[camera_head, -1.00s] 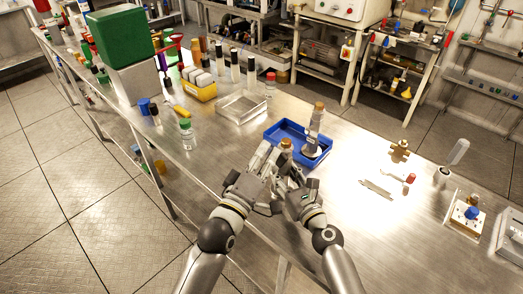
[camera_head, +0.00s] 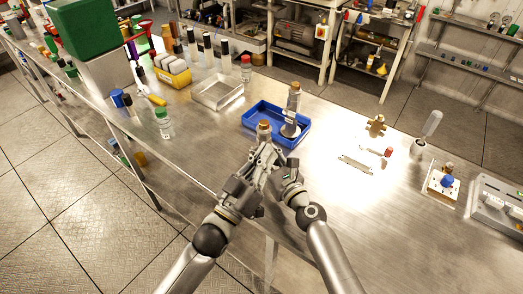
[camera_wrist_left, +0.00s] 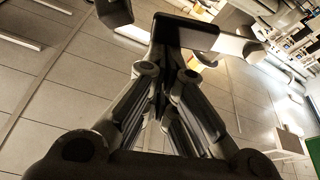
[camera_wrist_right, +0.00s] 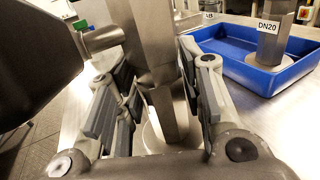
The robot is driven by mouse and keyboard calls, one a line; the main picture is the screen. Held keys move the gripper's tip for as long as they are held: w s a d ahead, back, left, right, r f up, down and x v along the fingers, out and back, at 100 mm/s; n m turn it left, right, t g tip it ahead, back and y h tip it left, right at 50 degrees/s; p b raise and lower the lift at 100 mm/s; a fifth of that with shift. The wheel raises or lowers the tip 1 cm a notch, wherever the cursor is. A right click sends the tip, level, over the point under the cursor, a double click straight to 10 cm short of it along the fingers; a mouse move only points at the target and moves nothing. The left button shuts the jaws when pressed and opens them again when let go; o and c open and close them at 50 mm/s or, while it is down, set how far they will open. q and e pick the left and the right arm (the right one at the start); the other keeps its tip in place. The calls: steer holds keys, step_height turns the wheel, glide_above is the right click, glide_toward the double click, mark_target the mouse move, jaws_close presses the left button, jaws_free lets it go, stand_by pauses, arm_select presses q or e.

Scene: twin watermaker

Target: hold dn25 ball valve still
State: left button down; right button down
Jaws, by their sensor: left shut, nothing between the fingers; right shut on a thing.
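A steel upright body (camera_wrist_right: 152,45), which I take to be the DN25 ball valve, stands between the fingers of my right gripper (camera_wrist_right: 160,100) in the right wrist view. In the head view its brown top (camera_head: 264,128) shows just beyond my grippers, near the blue tray. No label on it is readable. My right gripper is shut on this body. My left gripper (camera_head: 262,155) is shut and empty, close beside the body; whether it touches it I cannot tell. The left wrist view shows its closed fingers (camera_wrist_left: 170,95). The grippers hide the body's lower part in the head view.
A blue tray (camera_head: 250,135) just beyond holds a similar steel piece (camera_head: 292,103), labelled DN20. A brass fitting (camera_head: 376,126) and flat tools (camera_head: 356,164) lie to the right. A clear tray (camera_head: 218,92) is at the back left.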

arm_select(q)
steer(key=shift+r, duration=0.1)
steer(key=s+a, duration=0.6)
steer(key=s, duration=0.1)
steer(key=shift+s+r, duration=0.15)
steer(key=shift+r, duration=0.1)
steer(key=shift+a, duration=0.1)
stand_by(0.6)
steer(key=x, duration=1)
steer(key=shift+s+d+f, duration=0.15)
steer(key=shift+f, duration=0.5)
steer(key=shift+s+d+f, duration=0.15)
steer(key=shift+f, duration=0.5)
steer(key=shift+s+d+f, duration=0.15)
steer(key=shift+f, duration=0.55)
